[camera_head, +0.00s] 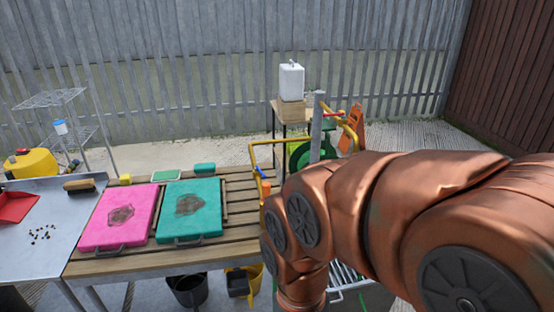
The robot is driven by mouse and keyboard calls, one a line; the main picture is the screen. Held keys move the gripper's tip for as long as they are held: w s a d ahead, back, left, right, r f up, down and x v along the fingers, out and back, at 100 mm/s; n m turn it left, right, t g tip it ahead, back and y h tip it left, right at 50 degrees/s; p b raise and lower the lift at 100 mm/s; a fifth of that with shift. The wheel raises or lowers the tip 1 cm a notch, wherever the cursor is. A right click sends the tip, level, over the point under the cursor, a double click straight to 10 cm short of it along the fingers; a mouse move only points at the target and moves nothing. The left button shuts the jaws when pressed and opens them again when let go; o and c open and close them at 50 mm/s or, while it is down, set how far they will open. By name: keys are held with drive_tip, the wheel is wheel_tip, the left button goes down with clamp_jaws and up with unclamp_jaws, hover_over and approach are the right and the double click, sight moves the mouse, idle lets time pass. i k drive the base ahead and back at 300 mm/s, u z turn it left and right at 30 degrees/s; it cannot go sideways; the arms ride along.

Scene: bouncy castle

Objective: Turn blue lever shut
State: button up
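A small blue piece (261,172), which looks like the blue lever, sits on a yellow pipe (268,143) just right of the slatted table. It is small here, and I cannot tell whether it lies along the pipe or across it. My copper-coloured arm covers the right half of the view and bends down close to the right of the pipe. My gripper is out of sight below the picture's bottom edge. The lower part of the pipework is hidden behind my arm.
A wooden slatted table (233,232) holds a pink case (104,229) and a teal case (205,222). A metal table (60,225) stands left. Black and yellow buckets (188,290) stand below. A grey post (317,125), red handle (333,114) and green reel (300,153) are behind the arm.

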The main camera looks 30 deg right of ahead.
sight(261, 171)
drive_tip(key=z, duration=0.25)
drive_tip(key=i, duration=0.45)
drive_tip(key=u, duration=0.2)
drive_tip(key=k, duration=1.25)
drive_tip(key=z, duration=0.35)
drive_tip(key=i, duration=1.4)
drive_tip(key=u, duration=0.8)
drive_tip(key=i, duration=0.4)
drive_tip(key=u, duration=0.25)
